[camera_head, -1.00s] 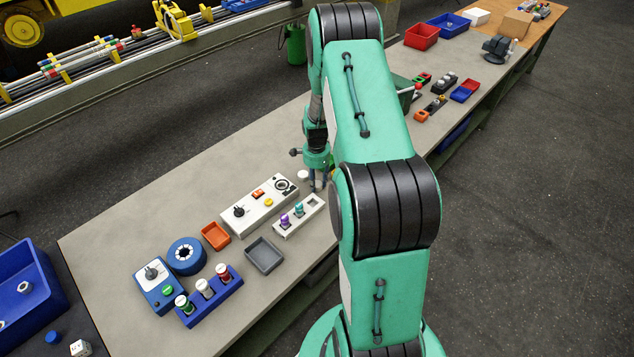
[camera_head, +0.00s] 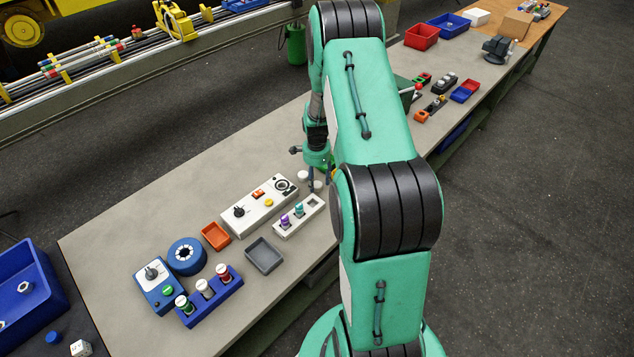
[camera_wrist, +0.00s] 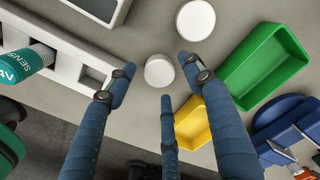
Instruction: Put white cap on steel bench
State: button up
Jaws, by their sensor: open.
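Two round white caps rest on the grey steel bench (camera_head: 120,235). One white cap (camera_wrist: 159,71) lies between my fingertips in the wrist view, with space around it. It shows below the fingers in the head view (camera_head: 317,186). The other white cap (camera_wrist: 195,20) is just beyond it, and also shows in the head view (camera_head: 303,176). My gripper (camera_wrist: 160,77) is open, its three blue fingers spread around the nearer cap and apparently not touching it. In the head view my gripper (camera_head: 319,177) points down at the bench, partly hidden by my arm.
A white holder (camera_head: 299,217) with purple and teal pieces stands beside a white control box (camera_head: 259,205). A green tray (camera_wrist: 262,66) and a yellow tray (camera_wrist: 193,122) lie right of the caps. A grey tray (camera_head: 264,255) is nearer. The bench's left part has bare room.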

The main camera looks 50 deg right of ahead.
aim_at(316, 184)
notch_tip(316, 184, up, 11)
jog(key=shift+p, duration=0.4)
dwell(0.5)
jog(key=s+a+r+n+t, duration=0.1)
jog(key=a+r+n, duration=0.4)
jog(key=a+r, duration=0.7)
jog(key=s+a+r+n+t, duration=0.2)
jog(key=a+r+n, duration=0.2)
jog(key=a+r, duration=0.85)
jog(key=s+a+r+n+t, duration=0.1)
jog(key=s+a+r+n, duration=0.5)
jog(key=s+a, duration=0.2)
jog(key=s+a+r+n+t, duration=0.1)
jog(key=s+a+r+n, duration=0.5)
jog(key=s+a, duration=0.3)
jog(key=s+r, duration=0.1)
jog(key=s, duration=0.3)
jog(key=shift+s+t, duration=0.15)
jog(key=shift+t, duration=0.25)
